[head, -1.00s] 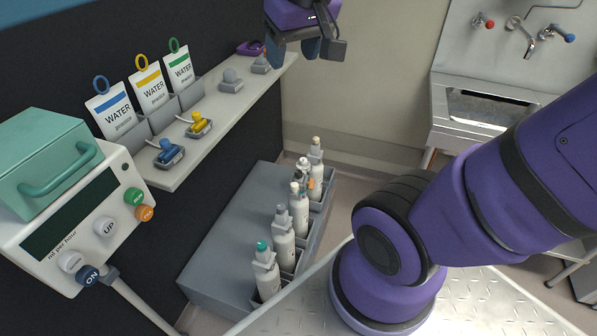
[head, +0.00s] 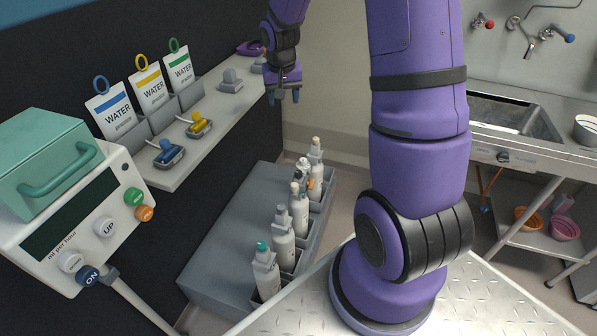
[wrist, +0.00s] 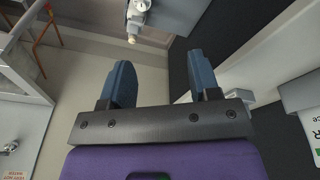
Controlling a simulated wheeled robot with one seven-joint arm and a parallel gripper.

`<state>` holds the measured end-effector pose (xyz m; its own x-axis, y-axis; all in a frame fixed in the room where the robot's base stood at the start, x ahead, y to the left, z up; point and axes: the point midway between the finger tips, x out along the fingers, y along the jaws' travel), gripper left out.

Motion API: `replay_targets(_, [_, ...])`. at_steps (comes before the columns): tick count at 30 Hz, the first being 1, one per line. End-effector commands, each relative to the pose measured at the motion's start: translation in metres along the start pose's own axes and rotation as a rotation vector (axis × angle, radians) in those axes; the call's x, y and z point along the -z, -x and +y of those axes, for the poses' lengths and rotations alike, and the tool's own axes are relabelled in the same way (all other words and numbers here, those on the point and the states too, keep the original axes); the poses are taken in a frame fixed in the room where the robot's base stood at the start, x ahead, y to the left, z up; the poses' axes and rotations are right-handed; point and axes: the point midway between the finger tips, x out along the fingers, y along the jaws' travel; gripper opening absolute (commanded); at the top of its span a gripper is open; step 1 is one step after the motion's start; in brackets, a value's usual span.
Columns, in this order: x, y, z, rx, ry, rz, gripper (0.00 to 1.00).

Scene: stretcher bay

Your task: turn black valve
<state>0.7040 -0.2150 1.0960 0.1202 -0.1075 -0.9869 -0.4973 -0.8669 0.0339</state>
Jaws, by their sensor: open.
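I cannot make out a plainly black valve in either view. Several white bottles with tops of different colours stand in a grey floor rack (head: 222,247); a bottle with a small dark part near its top (head: 301,174) is partly hidden among them. My gripper (head: 283,94) points down, open and empty, beside the shelf's far end and above and behind the rack. In the wrist view my gripper (wrist: 163,80) has its two blue fingers apart with nothing between them. One bottle with a pale tip (wrist: 135,22) shows beyond the fingers.
The shelf (head: 205,140) carries blue, yellow and grey knobbed fittings and WATER tags. A pump box (head: 75,215) stands at left. The steel sink (head: 510,115) with red and blue taps is at right. Floor between rack and wall is open.

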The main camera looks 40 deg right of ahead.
Motion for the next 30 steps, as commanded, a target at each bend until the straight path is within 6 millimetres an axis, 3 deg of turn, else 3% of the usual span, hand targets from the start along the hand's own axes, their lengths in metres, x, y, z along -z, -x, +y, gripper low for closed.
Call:
replay_targets(1, [0.005,-0.021,0.004,-0.003,-0.019,-0.019,0.56])
replay_targets(7, [0.018,-0.095,0.017,-0.003,-0.096,-0.071,0.56])
replay_targets(15, [0.018,-0.191,0.035,0.007,-0.194,-0.136,0.56])
replay_targets(20, [0.014,-0.223,0.041,0.013,-0.229,-0.157,0.56])
replay_targets(30, [0.008,-0.253,0.042,0.014,-0.240,-0.165,0.56])
